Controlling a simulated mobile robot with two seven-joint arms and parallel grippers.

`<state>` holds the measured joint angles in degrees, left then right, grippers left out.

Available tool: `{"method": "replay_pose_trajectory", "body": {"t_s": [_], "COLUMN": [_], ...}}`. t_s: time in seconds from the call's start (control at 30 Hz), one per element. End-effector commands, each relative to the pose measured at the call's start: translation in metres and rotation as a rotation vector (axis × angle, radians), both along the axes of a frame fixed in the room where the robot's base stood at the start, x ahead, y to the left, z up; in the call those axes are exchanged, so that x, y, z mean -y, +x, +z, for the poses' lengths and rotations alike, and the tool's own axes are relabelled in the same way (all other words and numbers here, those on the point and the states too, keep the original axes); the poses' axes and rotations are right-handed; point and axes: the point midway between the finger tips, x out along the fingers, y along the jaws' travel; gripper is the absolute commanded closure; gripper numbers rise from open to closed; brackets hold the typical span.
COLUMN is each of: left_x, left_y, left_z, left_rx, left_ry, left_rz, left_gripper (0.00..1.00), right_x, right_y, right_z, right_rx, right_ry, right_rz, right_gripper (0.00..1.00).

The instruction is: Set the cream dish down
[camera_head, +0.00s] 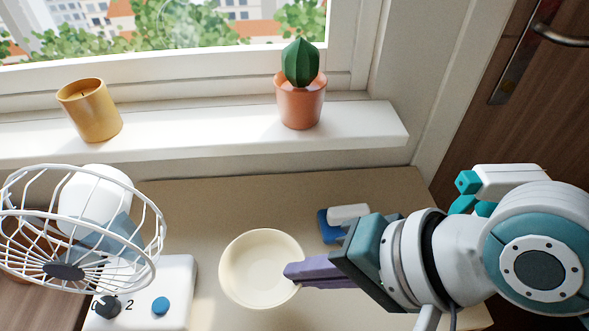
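The cream dish (247,270) is a round, shallow bowl in the lower middle of the head view, upright and empty. My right gripper (291,271) comes in from the right with purple fingers at the dish's right rim. The fingers lie close together and appear shut on that rim, the tips reaching over the inside edge. Whether the dish's base touches the beige counter (200,215) is hidden from this angle. My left gripper is not in view.
A white wire-cage fan (65,271) with a blue button stands at left. A blue and white object (347,214) lies behind my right gripper. A yellow candle (92,110) and potted cactus (301,95) stand on the sill. The counter behind the dish is clear.

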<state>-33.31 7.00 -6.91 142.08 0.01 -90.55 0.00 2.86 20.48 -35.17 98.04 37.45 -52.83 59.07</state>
Motion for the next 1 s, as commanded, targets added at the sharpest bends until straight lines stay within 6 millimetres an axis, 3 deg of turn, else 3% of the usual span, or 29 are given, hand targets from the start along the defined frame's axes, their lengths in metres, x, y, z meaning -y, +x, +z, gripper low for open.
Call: {"method": "replay_pose_trajectory", "body": {"t_s": [0.03,0.17,0.4,0.83,1.0], "left_x": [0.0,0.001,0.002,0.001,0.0], "left_y": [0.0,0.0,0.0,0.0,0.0], "left_z": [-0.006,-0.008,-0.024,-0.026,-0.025], "left_rx": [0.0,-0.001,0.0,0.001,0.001], "left_ry": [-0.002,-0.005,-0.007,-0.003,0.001], "left_rz": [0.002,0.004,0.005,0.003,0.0], "left_gripper": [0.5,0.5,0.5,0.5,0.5], "right_x": [0.0,0.0,0.0,0.0,0.0], "right_y": [0.0,0.001,0.001,0.001,0.0], "right_z": [-0.011,-0.02,-0.054,-0.06,-0.059], "right_rx": [-0.001,0.001,0.002,0.002,0.001], "right_ry": [0.0,0.001,0.0,0.001,0.001], "right_rz": [0.001,0.0,0.0,0.0,0.001], "right_gripper": [1.0,1.0,1.0,1.0,0.79]}}
